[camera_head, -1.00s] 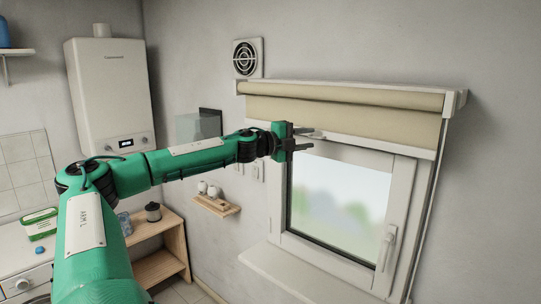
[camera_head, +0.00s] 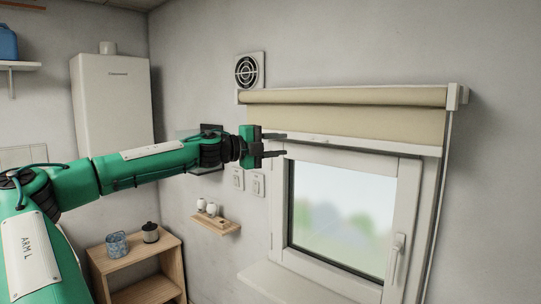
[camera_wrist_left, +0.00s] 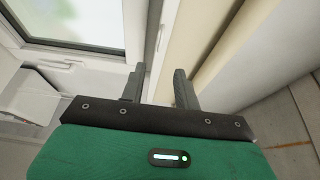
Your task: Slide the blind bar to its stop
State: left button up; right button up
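The cream roller blind (camera_head: 350,122) hangs partly down over the top of the window. Its white bottom bar (camera_head: 370,146) runs along the lower edge, roughly level. My left gripper (camera_head: 280,145) is open at the bar's left end, its two fingers one above the other and pointing right. In the left wrist view the open fingers (camera_wrist_left: 158,88) show a clear gap. The pale bar (camera_wrist_left: 186,42) runs beyond that gap, beside the cream fabric (camera_wrist_left: 226,45). I cannot tell whether a finger touches the bar. My right gripper is not in view.
The window (camera_head: 340,215) has a handle (camera_head: 396,255) at its right. A round vent (camera_head: 249,70) is above the blind's left end. Switches (camera_head: 248,181) and a small wall shelf (camera_head: 216,222) are below my left wrist. A wooden shelf unit (camera_head: 140,262) stands lower left.

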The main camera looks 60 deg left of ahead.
pick_arm(q)
jog(key=shift+s+a+b, duration=0.15)
jog(key=shift+s+b, duration=0.15)
jog(key=shift+s, duration=0.7)
